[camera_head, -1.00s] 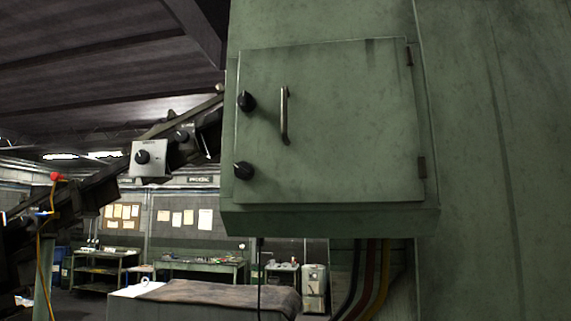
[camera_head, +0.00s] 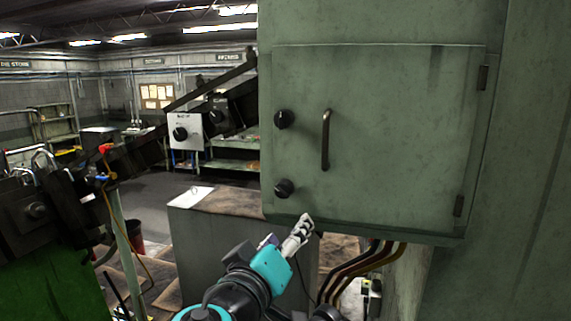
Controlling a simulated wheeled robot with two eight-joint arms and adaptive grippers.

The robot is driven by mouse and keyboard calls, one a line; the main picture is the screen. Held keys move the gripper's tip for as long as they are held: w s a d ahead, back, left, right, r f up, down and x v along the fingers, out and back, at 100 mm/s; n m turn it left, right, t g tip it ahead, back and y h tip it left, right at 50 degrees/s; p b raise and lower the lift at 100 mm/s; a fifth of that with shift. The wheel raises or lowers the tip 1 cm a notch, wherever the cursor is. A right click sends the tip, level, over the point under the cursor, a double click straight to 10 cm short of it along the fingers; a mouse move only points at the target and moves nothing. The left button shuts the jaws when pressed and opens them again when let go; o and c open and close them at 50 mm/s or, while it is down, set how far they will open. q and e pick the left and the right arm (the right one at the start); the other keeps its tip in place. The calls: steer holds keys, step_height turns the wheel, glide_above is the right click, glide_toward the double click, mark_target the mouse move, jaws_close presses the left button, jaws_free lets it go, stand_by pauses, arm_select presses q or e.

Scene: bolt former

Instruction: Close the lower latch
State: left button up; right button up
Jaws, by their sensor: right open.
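The lower latch (camera_head: 284,188) is a black round knob at the lower left of a closed green cabinet door (camera_head: 400,150). The upper latch (camera_head: 284,119) is a similar black knob above it. A vertical bar handle (camera_head: 326,140) stands to the right of the two knobs. My right gripper (camera_head: 305,221) is open, just below the cabinet's lower edge, below and a little right of the lower latch and apart from it. I see nothing between its fingers. My left gripper is not in view.
A grey box with a knob (camera_head: 186,133) hangs on a dark sloping frame at the left. A grey block with a brown top (camera_head: 215,201) stands below the cabinet. Cables (camera_head: 365,268) run down under the cabinet. Green machinery (camera_head: 45,280) fills the lower left.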

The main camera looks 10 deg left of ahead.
steer(key=p, duration=0.1)
glide_toward(281, 193)
steer(key=w+f, duration=0.1)
steer(key=t, duration=0.1)
steer(key=shift+y, duration=0.4)
steer(key=w, duration=0.9)
steer(key=shift+d+b, duration=0.3)
steer(key=shift+d, duration=0.05)
steer(key=shift+a+m, duration=0.1)
steer(key=shift+m, duration=1.6)
steer(key=m, duration=0.3)
steer(key=shift+s+r, duration=0.15)
steer(key=shift+s, duration=0.15)
steer(key=shift+w+m, duration=0.2)
steer(key=shift+m, duration=0.2)
steer(key=shift+s, duration=0.1)
steer(key=shift+c, duration=0.9)
jaws_close()
steer(key=n, duration=0.7)
steer(key=shift+n+p, duration=0.4)
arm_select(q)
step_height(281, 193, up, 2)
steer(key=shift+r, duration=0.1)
arm_select(e)
steer(key=shift+o, duration=0.9)
jaws_free()
